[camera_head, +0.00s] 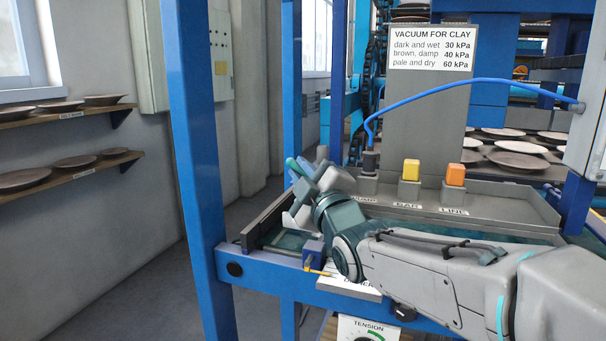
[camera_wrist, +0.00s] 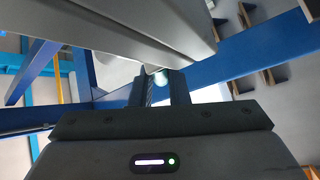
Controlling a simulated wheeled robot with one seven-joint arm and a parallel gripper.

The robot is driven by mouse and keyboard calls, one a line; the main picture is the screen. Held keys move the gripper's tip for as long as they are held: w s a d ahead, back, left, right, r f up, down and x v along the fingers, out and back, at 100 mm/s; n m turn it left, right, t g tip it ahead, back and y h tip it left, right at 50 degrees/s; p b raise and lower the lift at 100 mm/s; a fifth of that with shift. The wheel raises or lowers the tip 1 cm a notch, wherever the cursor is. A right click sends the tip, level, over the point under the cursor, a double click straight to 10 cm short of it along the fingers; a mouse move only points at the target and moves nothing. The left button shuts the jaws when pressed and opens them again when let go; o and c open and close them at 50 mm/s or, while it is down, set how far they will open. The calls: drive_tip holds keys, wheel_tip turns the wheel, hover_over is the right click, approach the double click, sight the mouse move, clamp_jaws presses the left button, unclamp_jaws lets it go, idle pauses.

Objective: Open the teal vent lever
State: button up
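The teal vent lever (camera_head: 293,167) shows as a short rounded teal piece at the upper left of my gripper, in the head view. My gripper (camera_head: 300,187) is at the lever, above the left end of the grey tray, and its white and grey parts hide much of the lever. In the wrist view, the two dark fingers (camera_wrist: 162,88) stand close together. A pale, teal-tinted rounded end (camera_wrist: 154,70) shows between their tips, and the fingers look closed on it. The lever's base and pivot are hidden.
The grey tray (camera_head: 500,217) holds a yellow block (camera_head: 411,170) and an orange block (camera_head: 455,174) on grey posts. A blue hose (camera_head: 450,84) arches above. A blue upright (camera_head: 200,150) stands close left of my gripper. A blue rail (camera_head: 262,272) runs below.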

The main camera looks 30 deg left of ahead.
drive_tip(key=o, duration=0.4)
drive_tip(key=shift+f, duration=0.1)
drive_tip(key=v, duration=1.3)
drive_tip(key=shift+s+d+f+p, duration=0.1)
drive_tip(key=shift+s+d+p, duration=0.15)
drive_tip(key=shift+d+p, duration=0.05)
